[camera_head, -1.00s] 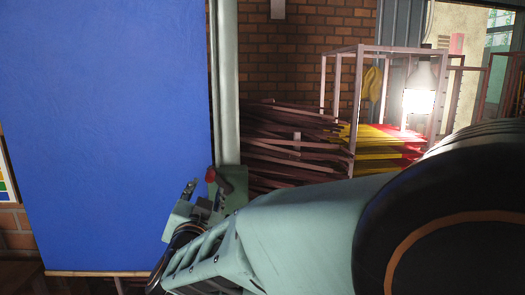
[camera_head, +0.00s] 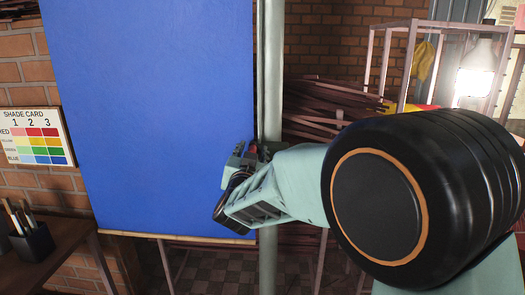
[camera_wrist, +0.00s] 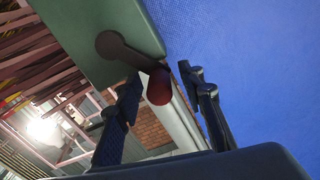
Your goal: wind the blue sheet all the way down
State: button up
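The blue sheet (camera_head: 150,110) hangs as a wide, flat panel in the head view, with a thin pale bar (camera_head: 175,236) along its lower edge. It also fills the right of the wrist view (camera_wrist: 265,75). A green box (camera_wrist: 95,40) beside the sheet's right edge carries a dark crank arm (camera_wrist: 128,50) with a dark red knob (camera_wrist: 158,88). In the head view the red knob (camera_head: 253,149) shows just past my gripper (camera_head: 243,158). In the wrist view my gripper (camera_wrist: 163,105) is open, its fingers on either side of the knob with visible gaps.
A pale upright post (camera_head: 269,90) stands along the sheet's right edge. A shade card (camera_head: 37,137) hangs on the brick wall at left, above a desk (camera_head: 70,235) with a pen holder (camera_head: 32,240). Bundled sticks (camera_head: 320,105) and a lit lamp (camera_head: 475,80) are at right.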

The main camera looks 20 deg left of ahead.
jog(key=shift+w, duration=0.1)
grip_shut()
dwell(0.3)
jog(key=shift+d+b, duration=0.1)
jog(key=shift+b, duration=0.2)
jog(key=shift+w+d+m+b, duration=0.15)
jog(key=shift+d+m+b, duration=0.25)
jog(key=shift+m+b, duration=0.55)
jog(key=d+m+b, duration=0.1)
jog(key=b, duration=0.1)
jog(key=m+b, duration=0.1)
jog(key=m, duration=0.1)
jog(key=d+r+m+b, duration=0.1)
jog(key=b, duration=0.1)
jog(key=shift+w+d+m+b, duration=0.25)
jog(key=shift+w+d+b, duration=0.05)
jog(key=shift+d+b, duration=0.05)
grip_release()
